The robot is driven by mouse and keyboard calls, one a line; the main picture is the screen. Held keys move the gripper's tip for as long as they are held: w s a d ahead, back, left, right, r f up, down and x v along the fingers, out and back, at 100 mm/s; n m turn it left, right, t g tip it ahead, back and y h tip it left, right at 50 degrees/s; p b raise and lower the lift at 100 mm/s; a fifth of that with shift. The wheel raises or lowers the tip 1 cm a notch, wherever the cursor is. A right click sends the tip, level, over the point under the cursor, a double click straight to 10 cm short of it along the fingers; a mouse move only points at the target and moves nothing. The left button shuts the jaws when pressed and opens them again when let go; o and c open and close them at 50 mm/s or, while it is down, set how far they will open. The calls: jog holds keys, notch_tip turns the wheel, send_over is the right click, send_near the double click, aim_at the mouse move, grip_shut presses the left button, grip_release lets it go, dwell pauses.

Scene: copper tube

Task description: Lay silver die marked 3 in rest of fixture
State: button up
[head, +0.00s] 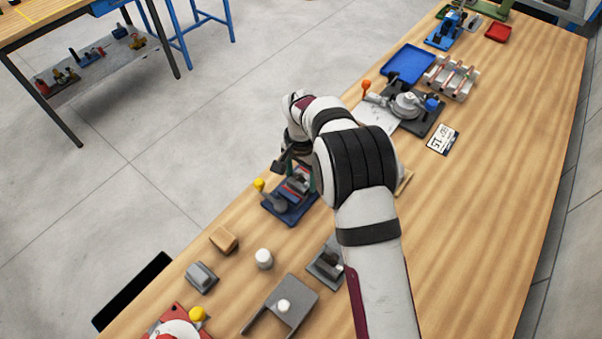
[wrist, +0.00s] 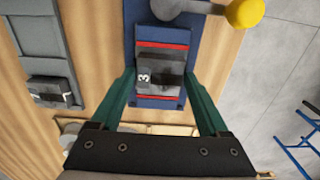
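The blue fixture (head: 283,213) with a yellow-knobbed lever stands near the table's left edge in the head view. In the wrist view the fixture (wrist: 160,20) has red strips across it. In the head view my arm partly hides the fixture and die. How deep the die sits is unclear.
The yellow knob (wrist: 245,13) stands just right of the fixture. A grey holder (wrist: 50,45) lies to its left. A wooden block (head: 224,240), a grey block (head: 201,277), a white cylinder (head: 264,259) and a grey forked plate (head: 290,300) are nearer.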

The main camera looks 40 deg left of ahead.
aim_at(301, 180)
jog(key=shift+o, duration=1.3)
notch_tip(301, 180, up, 16)
jog(key=shift+f, duration=0.1)
jog(key=s+d+r+m, duration=0.1)
jog(key=d+r, duration=0.3)
jog(key=d, duration=0.7)
jog(key=s+d+r+m, duration=0.2)
jog(key=d+r, duration=0.2)
jog(key=d, duration=0.7)
jog(key=s+d+f+m+y, duration=0.1)
jog(key=s+d+f, duration=0.1)
jog(key=s+d, duration=0.4)
jog(key=s+d+f+m, duration=0.1)
jog(key=s+d+f, duration=0.2)
jog(key=s+d, duration=0.4)
jog(key=s, duration=0.3)
jog(key=shift+s+m+y, duration=0.3)
jog(key=shift+s+y, duration=0.05)
jog(key=shift+y, duration=0.05)
